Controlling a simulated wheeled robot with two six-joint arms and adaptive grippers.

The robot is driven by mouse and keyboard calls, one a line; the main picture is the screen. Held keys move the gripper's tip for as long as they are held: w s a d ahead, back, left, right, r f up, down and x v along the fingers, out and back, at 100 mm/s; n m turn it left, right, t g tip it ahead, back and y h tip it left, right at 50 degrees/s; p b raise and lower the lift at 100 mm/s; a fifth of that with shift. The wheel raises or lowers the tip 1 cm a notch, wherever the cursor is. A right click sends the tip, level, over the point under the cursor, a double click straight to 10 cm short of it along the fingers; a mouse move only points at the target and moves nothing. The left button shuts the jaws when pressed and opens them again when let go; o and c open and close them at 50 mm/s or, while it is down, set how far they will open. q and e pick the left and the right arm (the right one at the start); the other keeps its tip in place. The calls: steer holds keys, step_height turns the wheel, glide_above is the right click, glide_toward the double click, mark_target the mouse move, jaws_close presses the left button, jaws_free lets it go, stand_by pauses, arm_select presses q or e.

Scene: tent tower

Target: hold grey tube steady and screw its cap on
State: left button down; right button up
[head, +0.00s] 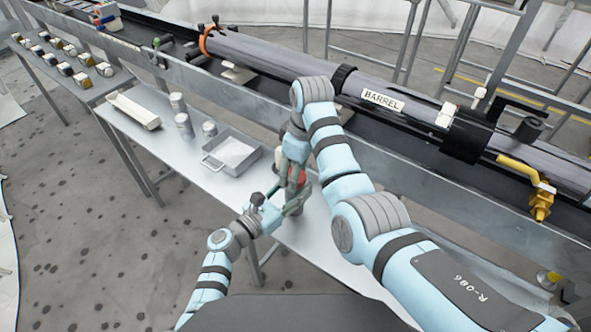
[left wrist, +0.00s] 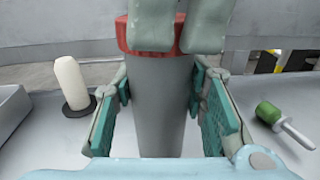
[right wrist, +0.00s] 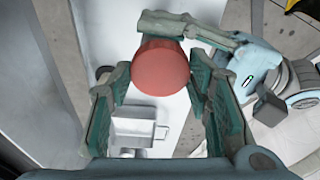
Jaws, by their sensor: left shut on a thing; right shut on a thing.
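The grey tube (left wrist: 160,105) stands upright between the fingers of my left gripper (left wrist: 160,108), which is shut on it. The red cap (right wrist: 160,68) sits over the tube's top in the left wrist view, where it touches or nearly touches the rim. My right gripper (right wrist: 160,85) comes from above and is shut on the cap. Its fingers hide the cap's middle in the left wrist view. How far the cap is threaded cannot be seen. In the head view, both grippers meet at the table's near side and mostly hide the tube.
A metal tray (head: 232,155) and several grey canisters (head: 184,125) stand left on the table (head: 180,160). A white trough (head: 133,110) lies beyond. The long barrel (head: 385,98) runs behind the table.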

steer(key=o, duration=0.8)
steer(key=shift+c, duration=0.2)
steer(key=shift+r, duration=0.15)
steer(key=shift+r, duration=2.15)
steer(key=shift+c, duration=0.4)
